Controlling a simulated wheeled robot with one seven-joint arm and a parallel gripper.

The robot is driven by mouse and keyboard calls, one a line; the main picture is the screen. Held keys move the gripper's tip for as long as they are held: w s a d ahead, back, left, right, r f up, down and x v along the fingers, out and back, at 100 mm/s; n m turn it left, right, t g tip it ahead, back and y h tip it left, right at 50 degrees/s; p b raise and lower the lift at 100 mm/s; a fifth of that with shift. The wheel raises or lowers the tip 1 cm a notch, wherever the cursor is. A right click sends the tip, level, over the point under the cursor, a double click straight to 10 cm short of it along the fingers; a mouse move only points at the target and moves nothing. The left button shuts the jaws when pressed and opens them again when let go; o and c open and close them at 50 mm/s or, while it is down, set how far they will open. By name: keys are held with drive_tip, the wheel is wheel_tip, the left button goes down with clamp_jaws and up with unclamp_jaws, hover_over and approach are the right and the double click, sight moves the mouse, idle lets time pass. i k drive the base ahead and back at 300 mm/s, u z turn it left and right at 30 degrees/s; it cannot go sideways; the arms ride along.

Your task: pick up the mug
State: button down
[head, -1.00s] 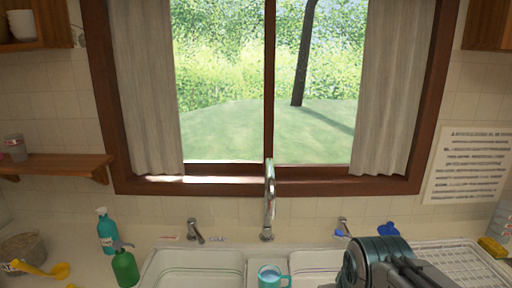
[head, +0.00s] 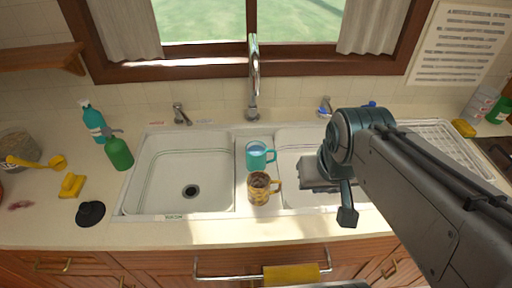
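Two mugs stand on the divider between the sink basins in the head view. The teal mug (head: 257,155) is at the back, with its handle to the right. The brown and yellow patterned mug (head: 261,189) is in front of it, handle also to the right. Both are upright and apart from my gripper. My gripper (head: 346,214) is over the right basin, to the right of both mugs. My arm hides part of it, and I cannot tell how its fingers are set. I see nothing held in it.
The left basin (head: 160,194) is empty. The faucet (head: 253,90) rises behind the mugs. A green bottle (head: 118,153) and a teal bottle (head: 94,122) stand left of the sink. A white dish rack (head: 447,147) is at right. The front counter edge is clear.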

sight(256, 151)
drive_tip(key=k, duration=1.1)
drive_tip(key=z, duration=0.95)
drive_tip(key=i, duration=1.2)
drive_tip(key=u, duration=0.95)
